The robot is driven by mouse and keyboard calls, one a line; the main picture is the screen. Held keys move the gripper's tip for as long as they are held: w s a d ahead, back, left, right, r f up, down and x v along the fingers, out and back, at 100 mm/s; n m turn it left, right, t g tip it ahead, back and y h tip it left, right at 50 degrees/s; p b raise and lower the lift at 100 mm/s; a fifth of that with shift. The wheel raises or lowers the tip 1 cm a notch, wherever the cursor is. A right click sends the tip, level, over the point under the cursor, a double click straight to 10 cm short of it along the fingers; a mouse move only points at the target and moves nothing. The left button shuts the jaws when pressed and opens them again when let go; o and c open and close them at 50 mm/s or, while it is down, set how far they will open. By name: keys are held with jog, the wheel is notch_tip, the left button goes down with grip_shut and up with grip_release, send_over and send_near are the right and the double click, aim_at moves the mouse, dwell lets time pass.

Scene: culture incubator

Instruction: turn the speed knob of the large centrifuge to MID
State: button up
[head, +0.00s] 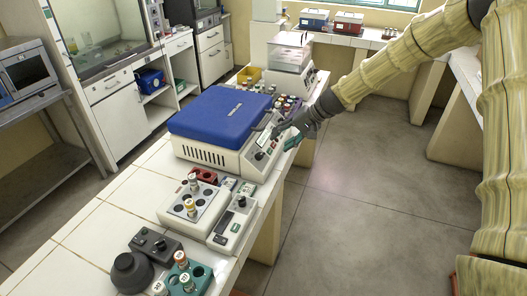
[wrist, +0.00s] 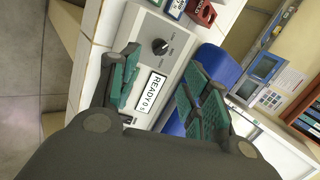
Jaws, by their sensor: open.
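The large centrifuge, with a blue lid (head: 222,112) and a pale body, stands on the tiled bench in the head view. Its sloped front panel (head: 262,150) faces right. In the wrist view, a black speed knob (wrist: 160,46) with a light pointer mark sits on the panel, with small print around it too fine to read. Below it is a display (wrist: 150,92) reading READY and a 0. My gripper (wrist: 158,90) is open and empty, its green-padded fingers on either side of the display, the knob beyond the fingertips. In the head view my gripper (head: 285,135) is at the panel.
A heat block with capped tubes (head: 193,205) and a small device with a black knob (head: 235,222) stand nearer on the bench. A red rack (head: 203,175) lies beside them. The floor at right is clear.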

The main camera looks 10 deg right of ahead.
aim_at(263, 154)
jog(key=shift+p+x, duration=1.75)
jog(key=shift+x, duration=3.55)
jog(key=c, duration=1)
